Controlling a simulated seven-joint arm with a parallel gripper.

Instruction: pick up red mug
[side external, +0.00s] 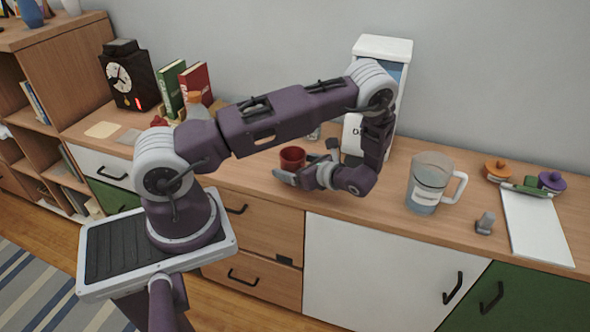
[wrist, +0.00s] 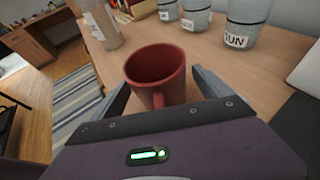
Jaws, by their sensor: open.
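The red mug (side external: 292,158) stands upright on the wooden counter, partly behind my gripper in the side view. In the wrist view the red mug (wrist: 156,74) sits between the two grey fingers, with its handle facing my palm. My gripper (wrist: 160,82) is open, with a finger on each side of the mug. In the side view my gripper (side external: 304,163) is low over the counter, close to the mug. I cannot tell whether either finger touches the mug.
A clear measuring jug (side external: 424,184) and a small grey object (side external: 485,223) stand to the right on the counter (side external: 390,210). A white dispenser (side external: 382,47) stands behind my arm.

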